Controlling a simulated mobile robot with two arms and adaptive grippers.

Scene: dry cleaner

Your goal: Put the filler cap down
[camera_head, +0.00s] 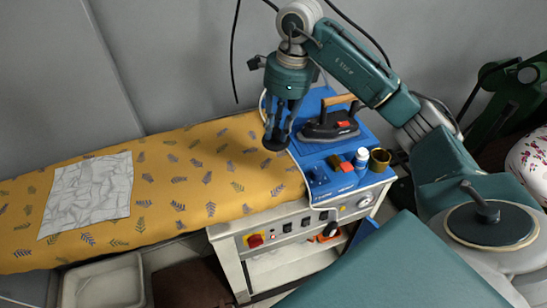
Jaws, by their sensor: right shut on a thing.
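My right gripper (277,135) points down near the right end of the ironing board's yellow leaf-print cover (215,170). Its fingers are shut on a small dark round filler cap (275,146). The cap looks to be above the board edge beside the blue tray; I cannot tell whether it touches anything. My left gripper is not in view.
The blue tray (352,178) right of the gripper holds an iron (330,125), a white bottle (362,159), a brass cup (380,160) and small blocks. A crumpled white cloth (88,195) lies on the board's left. The board's middle is clear.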

